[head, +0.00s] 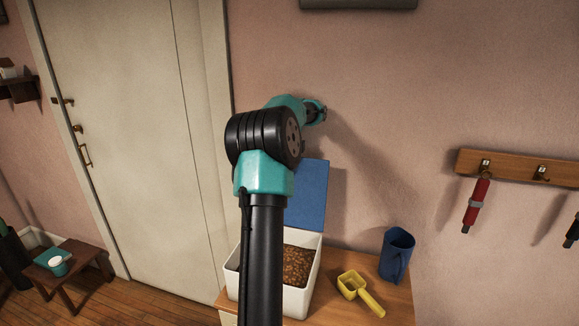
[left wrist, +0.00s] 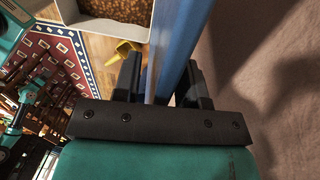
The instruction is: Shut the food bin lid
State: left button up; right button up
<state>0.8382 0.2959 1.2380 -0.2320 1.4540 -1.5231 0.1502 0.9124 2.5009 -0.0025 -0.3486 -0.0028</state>
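The food bin (head: 303,302) is a white box of brown kibble on the wooden cabinet top. Its blue lid (head: 308,190) stands upright at the back, open. My left arm crosses in front and hides part of the bin and lid; its gripper is hidden behind the arm in the head view. In the left wrist view, my left gripper (left wrist: 162,80) has its fingers apart on either side of the lid's edge (left wrist: 178,35); contact is unclear. The bin (left wrist: 140,28) shows at the top there.
A yellow scoop (head: 352,287) and a blue jug (head: 396,254) stand right of the bin on the cabinet top (head: 397,300). The pink wall is close behind the lid. A rack (head: 515,167) with a red hanging item (head: 476,203) is at right.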

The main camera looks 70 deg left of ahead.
pick_arm(q)
jog(key=shift+f, duration=0.3)
jog(key=shift+c, duration=0.4)
grip_shut()
